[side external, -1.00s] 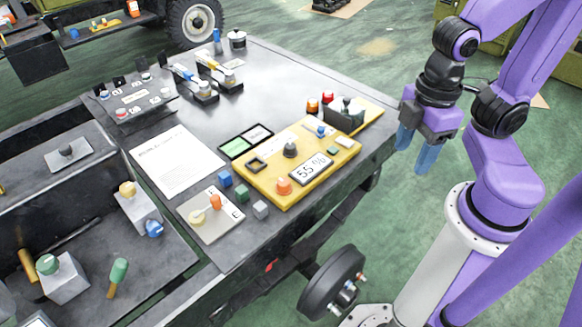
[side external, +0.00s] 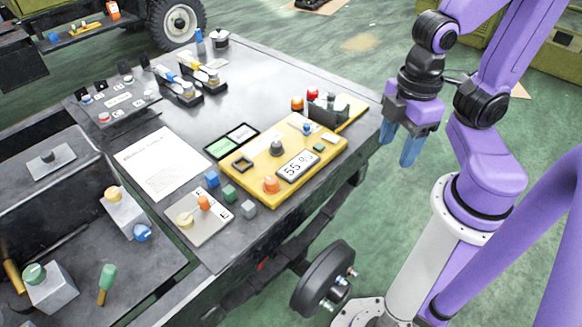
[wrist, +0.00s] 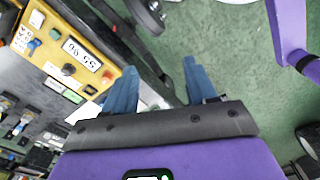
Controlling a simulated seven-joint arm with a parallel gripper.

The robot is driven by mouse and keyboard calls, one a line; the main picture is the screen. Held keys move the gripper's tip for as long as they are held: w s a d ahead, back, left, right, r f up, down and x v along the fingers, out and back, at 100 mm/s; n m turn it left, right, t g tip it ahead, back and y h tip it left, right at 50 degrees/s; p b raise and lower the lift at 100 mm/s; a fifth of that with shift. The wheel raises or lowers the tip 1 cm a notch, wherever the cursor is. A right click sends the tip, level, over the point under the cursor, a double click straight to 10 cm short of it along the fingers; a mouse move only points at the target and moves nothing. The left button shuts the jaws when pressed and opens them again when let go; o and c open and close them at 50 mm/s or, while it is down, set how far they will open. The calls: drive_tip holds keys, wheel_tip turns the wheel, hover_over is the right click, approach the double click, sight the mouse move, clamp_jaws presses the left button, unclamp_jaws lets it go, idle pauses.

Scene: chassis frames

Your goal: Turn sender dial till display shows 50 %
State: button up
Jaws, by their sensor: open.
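The yellow panel (side external: 243,187) lies on the dark table and carries a display (side external: 297,166) that reads 55 %. The display shows upside down in the wrist view (wrist: 82,53). A grey knob (side external: 277,148) stands near the panel's middle, an orange knob (side external: 271,184) near its front corner, and a small blue knob (side external: 306,129) towards the back. I cannot read which of them is labelled sender. My gripper (side external: 400,145) is open and empty, with blue fingers pointing down. It hangs beyond the table's right edge, apart from the panel.
Red and orange knobs (side external: 312,94) and a dark bracket stand at the panel's far end. A paper sheet (side external: 163,163) lies to the left. Green floor is free under my gripper.

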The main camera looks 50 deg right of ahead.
drive_tip(key=shift+o, duration=0.3)
drive_tip(key=shift+o, duration=0.5)
drive_tip(key=m, duration=1.6)
hover_over(271, 181)
wheel_tip(271, 181, down, 10)
wheel_tip(271, 181, down, 17)
drive_tip(key=c, duration=1.1)
